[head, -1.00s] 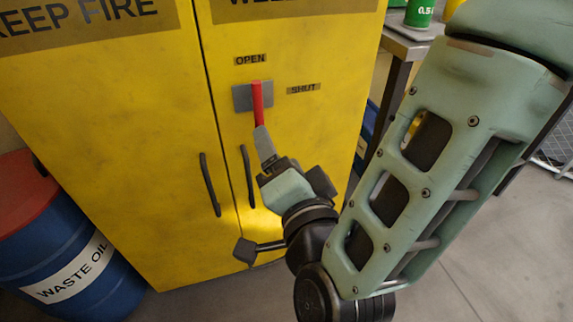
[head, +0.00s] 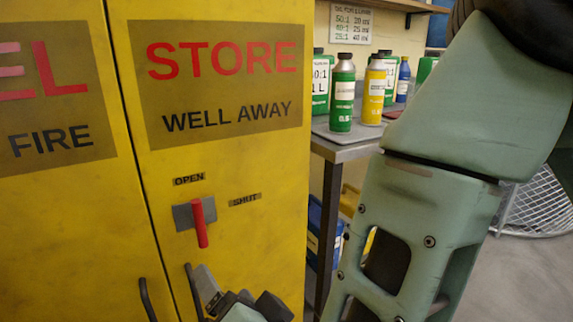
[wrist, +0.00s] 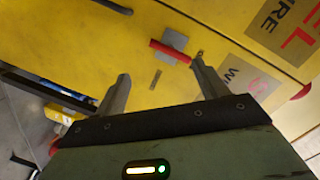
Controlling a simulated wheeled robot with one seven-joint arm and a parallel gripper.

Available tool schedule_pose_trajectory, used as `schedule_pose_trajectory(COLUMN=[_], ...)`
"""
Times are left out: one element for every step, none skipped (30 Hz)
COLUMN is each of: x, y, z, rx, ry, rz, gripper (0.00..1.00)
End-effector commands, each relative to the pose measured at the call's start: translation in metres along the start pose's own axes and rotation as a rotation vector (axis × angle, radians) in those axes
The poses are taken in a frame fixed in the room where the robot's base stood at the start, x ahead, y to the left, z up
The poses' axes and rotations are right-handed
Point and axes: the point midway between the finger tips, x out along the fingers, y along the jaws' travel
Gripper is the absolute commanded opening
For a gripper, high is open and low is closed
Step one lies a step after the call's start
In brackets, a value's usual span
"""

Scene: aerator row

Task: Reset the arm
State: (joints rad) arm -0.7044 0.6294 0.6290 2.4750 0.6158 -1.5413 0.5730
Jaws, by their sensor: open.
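The red handle (head: 202,228) hangs down from a grey plate (head: 182,217) on the yellow cabinet's right door (head: 240,170), below the "OPEN" label (head: 189,179) and left of the "SHUT" label (head: 245,200). In the wrist view the handle (wrist: 168,52) lies beyond the fingertips. My gripper (wrist: 163,72) is open, with nothing between its fingers. In the head view it is at the bottom edge, below the handle and apart from it, and partly cut off.
Both cabinet doors look closed, with black pulls (head: 147,298) at their meeting edge. A metal table (head: 340,150) stands to the right, carrying a green bottle (head: 342,95), a yellow bottle (head: 375,92) and other containers. A wire-mesh object (head: 535,208) is at far right.

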Motion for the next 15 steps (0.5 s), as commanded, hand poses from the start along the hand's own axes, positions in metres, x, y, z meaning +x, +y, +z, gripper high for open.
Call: schedule_pose_trajectory(x=[0.003, 0.004, 0.004, 0.004, 0.003, 0.001, -0.002, -0.004, -0.009, -0.013, -0.018, -0.025, -0.03, -0.037, -0.046], y=[0.0, 0.002, 0.004, 0.007, 0.009, 0.013, 0.016, 0.019, 0.023, 0.027, 0.031, 0.036, 0.04, 0.044, 0.05], z=[-0.002, -0.002, 0.0, 0.001, 0.001, 0.002, 0.002, 0.002, 0.002, 0.001, 0.0, -0.002, -0.004, -0.006, -0.009], rx=[-0.029, -0.05, -0.083, -0.108, -0.133, -0.169, -0.196, -0.223, -0.261, -0.289, -0.318, -0.357, -0.384, -0.414, -0.452], ry=[-0.048, -0.086, -0.141, -0.181, -0.222, -0.276, -0.318, -0.359, -0.413, -0.454, -0.494, -0.549, -0.589, -0.63, -0.685], rz=[0.018, 0.033, 0.053, 0.069, 0.083, 0.104, 0.119, 0.135, 0.155, 0.172, 0.187, 0.209, 0.226, 0.243, 0.267], gripper=[0.72, 0.72, 0.72, 0.72, 0.72, 0.72, 0.72, 0.72, 0.72, 0.72, 0.72, 0.72, 0.72, 0.72, 0.72])
